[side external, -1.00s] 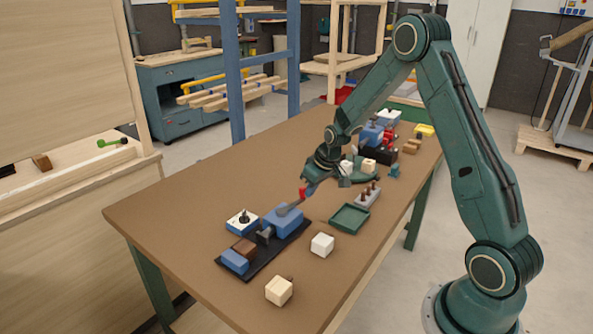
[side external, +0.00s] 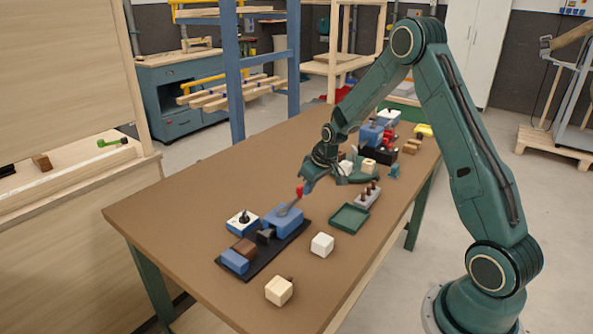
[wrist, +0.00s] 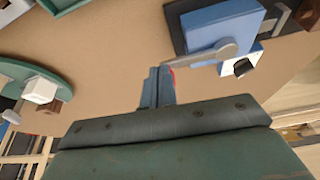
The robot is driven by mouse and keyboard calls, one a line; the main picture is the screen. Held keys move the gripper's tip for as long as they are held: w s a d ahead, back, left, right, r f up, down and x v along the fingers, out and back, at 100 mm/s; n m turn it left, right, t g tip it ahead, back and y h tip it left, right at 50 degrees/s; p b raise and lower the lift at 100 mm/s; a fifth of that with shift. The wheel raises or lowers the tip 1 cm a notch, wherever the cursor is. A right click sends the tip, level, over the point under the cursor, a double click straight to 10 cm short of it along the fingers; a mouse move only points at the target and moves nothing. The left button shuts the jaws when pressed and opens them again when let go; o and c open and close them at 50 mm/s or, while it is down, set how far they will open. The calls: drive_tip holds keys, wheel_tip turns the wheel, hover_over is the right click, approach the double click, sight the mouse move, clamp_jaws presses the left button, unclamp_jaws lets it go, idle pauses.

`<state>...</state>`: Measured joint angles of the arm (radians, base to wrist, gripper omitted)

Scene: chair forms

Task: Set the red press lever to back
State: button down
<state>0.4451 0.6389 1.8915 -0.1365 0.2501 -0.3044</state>
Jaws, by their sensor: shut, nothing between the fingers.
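The press (side external: 284,219) is a blue block on a black base plate, with a grey lever arm (side external: 289,208) ending in a red knob (side external: 299,191). The lever tilts up and toward my gripper (side external: 309,186). My gripper is shut and empty, with its fingertips right beside the knob. In the wrist view the grey lever arm (wrist: 208,54) runs from the blue press (wrist: 222,24) to my closed fingers (wrist: 158,72). Only a sliver of the red knob (wrist: 173,76) shows there, the rest hidden behind the fingers. I cannot tell whether they touch.
A brown block (side external: 244,247) and a blue block (side external: 235,262) sit on the base plate. A white box with a black knob (side external: 242,222) stands beside it. Pale cubes (side external: 322,245), a green tray (side external: 349,218) and a grey peg block (side external: 368,196) stand right of the press.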

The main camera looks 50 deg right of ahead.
drive_tip(key=s+r, duration=0.7)
drive_tip(key=r, duration=0.2)
drive_tip(key=shift+s+r, duration=0.15)
drive_tip(key=shift+s, duration=0.2)
drive_tip(key=shift+a+r, duration=0.1)
idle(0.5)
drive_tip(key=s+a+r+n, duration=0.1)
drive_tip(key=s+a+r, duration=1.2)
drive_tip(key=s+a, duration=0.25)
drive_tip(key=s+a+t, duration=0.1)
drive_tip(key=s+a, duration=0.2)
drive_tip(key=s, duration=0.4)
drive_tip(key=shift+a+r, duration=0.2)
drive_tip(key=shift+r, duration=0.15)
